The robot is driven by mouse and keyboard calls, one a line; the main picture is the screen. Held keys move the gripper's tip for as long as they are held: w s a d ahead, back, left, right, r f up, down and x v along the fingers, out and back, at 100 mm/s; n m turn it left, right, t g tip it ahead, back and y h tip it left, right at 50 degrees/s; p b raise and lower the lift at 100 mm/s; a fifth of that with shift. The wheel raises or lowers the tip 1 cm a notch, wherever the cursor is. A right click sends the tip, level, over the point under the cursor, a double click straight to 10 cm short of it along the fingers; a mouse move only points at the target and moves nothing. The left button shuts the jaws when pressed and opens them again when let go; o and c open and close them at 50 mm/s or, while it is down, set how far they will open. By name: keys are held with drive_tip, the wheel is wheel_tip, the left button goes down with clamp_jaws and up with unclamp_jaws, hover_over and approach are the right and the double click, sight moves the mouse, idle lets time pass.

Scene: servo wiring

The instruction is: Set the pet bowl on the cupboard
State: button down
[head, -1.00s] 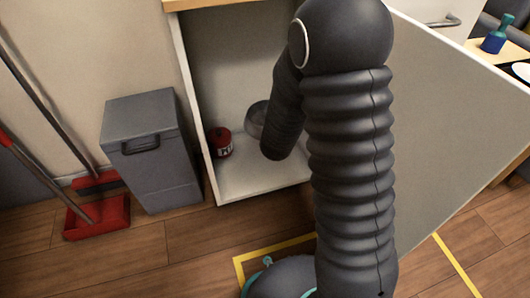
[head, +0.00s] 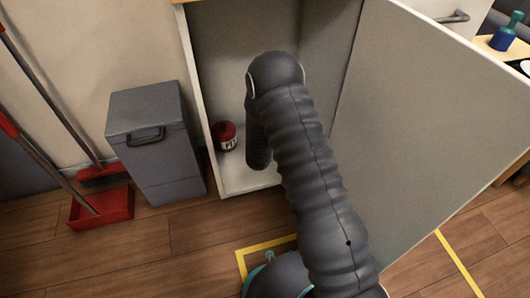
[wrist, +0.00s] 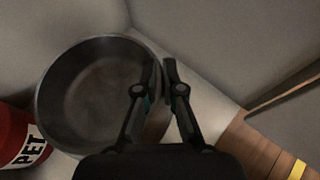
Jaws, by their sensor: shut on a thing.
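The grey metal pet bowl (wrist: 95,95) is inside the open cupboard (head: 242,180), at its floor, in the wrist view. In the head view my arm hides it. My gripper (wrist: 161,68) is shut on the bowl's right rim, with one finger on the inner side and one on the outer. The bowl looks about level; I cannot tell whether it touches the floor. Only a sliver of the cupboard's wooden top shows at the upper edge of the head view.
A red tin marked PET (head: 227,137) stands left of the bowl, and close to it in the wrist view (wrist: 18,135). The cupboard door (head: 425,120) is wide open on the right. A grey bin (head: 152,140) and a red dustpan (head: 103,207) stand left.

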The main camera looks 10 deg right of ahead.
wheel_tip(320, 180, down, 10)
drive_tip(key=shift+r+b, duration=0.1)
drive_tip(key=shift+b, duration=0.65)
drive_tip(key=c, duration=1.3)
unclamp_jaws()
